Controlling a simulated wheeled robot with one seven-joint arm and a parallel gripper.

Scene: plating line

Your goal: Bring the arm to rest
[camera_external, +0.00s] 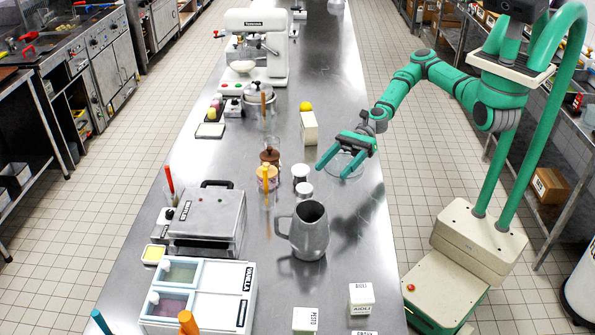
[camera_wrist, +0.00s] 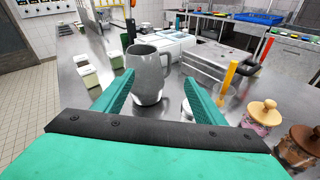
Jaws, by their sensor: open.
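My gripper (camera_external: 338,157) is at the end of my green arm, over the right side of the steel counter (camera_external: 340,85). Its two fingers are apart with nothing between them, and it also shows in the wrist view (camera_wrist: 158,103). A clear round dish (camera_external: 345,165) shows at the fingers in the external view; whether they touch it I cannot tell. A grey metal pitcher (camera_external: 309,232) stands upright on the counter, nearer the camera. In the wrist view the pitcher (camera_wrist: 148,75) appears beyond the fingers.
Small white-lidded jars (camera_external: 301,173) and a white carton (camera_external: 309,128) stand left of my gripper. A press (camera_external: 208,222), a lidded white bin (camera_external: 200,295) and a stand mixer (camera_external: 255,45) line the counter. White labelled boxes (camera_external: 360,298) stand near the front right.

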